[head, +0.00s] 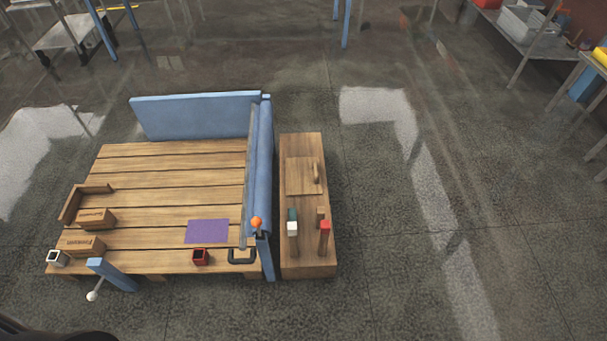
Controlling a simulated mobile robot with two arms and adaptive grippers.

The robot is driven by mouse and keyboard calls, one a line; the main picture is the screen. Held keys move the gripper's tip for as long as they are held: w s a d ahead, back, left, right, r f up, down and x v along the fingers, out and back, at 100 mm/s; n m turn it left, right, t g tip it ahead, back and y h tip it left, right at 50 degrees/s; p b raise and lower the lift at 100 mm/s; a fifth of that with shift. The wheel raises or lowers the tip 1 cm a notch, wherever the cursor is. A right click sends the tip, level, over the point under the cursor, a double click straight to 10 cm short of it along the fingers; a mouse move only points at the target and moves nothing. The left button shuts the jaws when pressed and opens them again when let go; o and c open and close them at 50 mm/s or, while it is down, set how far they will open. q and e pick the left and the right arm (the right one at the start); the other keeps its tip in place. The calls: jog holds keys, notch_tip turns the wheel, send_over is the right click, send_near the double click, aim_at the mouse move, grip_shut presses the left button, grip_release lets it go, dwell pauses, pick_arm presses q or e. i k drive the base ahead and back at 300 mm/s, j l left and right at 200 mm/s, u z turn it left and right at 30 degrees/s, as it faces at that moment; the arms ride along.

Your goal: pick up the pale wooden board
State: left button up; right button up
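A flat, squarish wooden board (299,176) lies on the far half of the narrow wooden bench (316,258) in the middle of the view. Its colour is close to that of the bench, and I cannot tell for sure that it is the pale board. A short wooden bar, like a handle, stands at its right side (317,173). Neither of my grippers is in view.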

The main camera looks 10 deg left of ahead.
aim_at(302, 176)
jog(key=i+l+z, duration=0.45)
jog(key=l, duration=0.15)
jog(key=i+l+z, duration=0.4)
jog(key=l, duration=0.15)
jog(key=i+l+z, duration=0.45)
jog(key=i+u, duration=0.85)
jog(key=k, duration=0.1)
